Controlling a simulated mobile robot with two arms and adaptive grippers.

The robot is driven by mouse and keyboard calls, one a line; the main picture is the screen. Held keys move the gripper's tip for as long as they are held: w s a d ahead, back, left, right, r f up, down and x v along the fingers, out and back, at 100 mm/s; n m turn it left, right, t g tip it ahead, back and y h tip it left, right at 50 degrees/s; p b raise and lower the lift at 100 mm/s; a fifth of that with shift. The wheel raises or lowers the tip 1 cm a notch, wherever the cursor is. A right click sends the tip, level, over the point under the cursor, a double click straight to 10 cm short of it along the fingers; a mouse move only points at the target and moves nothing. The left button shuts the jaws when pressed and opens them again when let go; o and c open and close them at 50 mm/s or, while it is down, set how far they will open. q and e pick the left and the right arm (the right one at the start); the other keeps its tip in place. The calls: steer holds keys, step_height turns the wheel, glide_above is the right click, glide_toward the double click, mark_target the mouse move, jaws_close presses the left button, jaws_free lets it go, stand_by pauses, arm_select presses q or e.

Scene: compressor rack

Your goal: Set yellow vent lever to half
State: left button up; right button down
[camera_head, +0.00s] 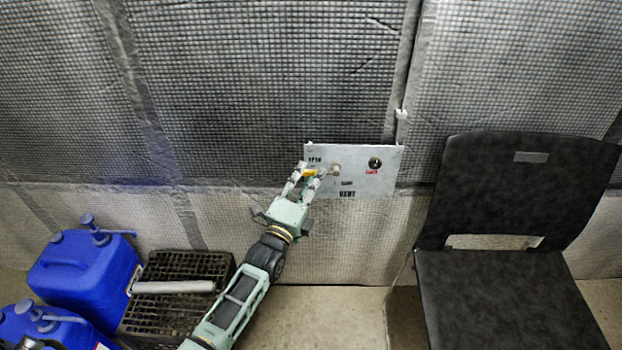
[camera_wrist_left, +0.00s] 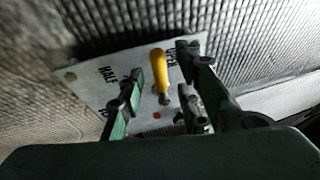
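The yellow vent lever (camera_head: 310,173) is on a light grey panel (camera_head: 390,182) on the wall, partly hidden by my left gripper (camera_head: 307,183) in the head view. In the left wrist view the lever (camera_wrist_left: 158,70) points toward the OPEN label (camera_wrist_left: 172,57). The HALF label (camera_wrist_left: 107,76) is to its left there. My left gripper (camera_wrist_left: 160,62) is open, with one finger on each side of the lever. A gap shows on both sides, so the fingers look apart from it. My right gripper is not in view.
A dark round knob (camera_head: 375,162) with red lettering is on the panel's right. A black chair (camera_head: 490,285) stands at right. Blue canisters (camera_head: 85,270) and a dark crate (camera_head: 165,315) stand on the floor at left. The floor between crate and chair looks bare.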

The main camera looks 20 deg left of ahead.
arm_select(q)
steer(key=shift+w+r, duration=0.1)
steer(key=shift+w, duration=0.4)
steer(key=shift+d, duration=0.1)
steer(key=shift+c, duration=0.2)
jaws_close()
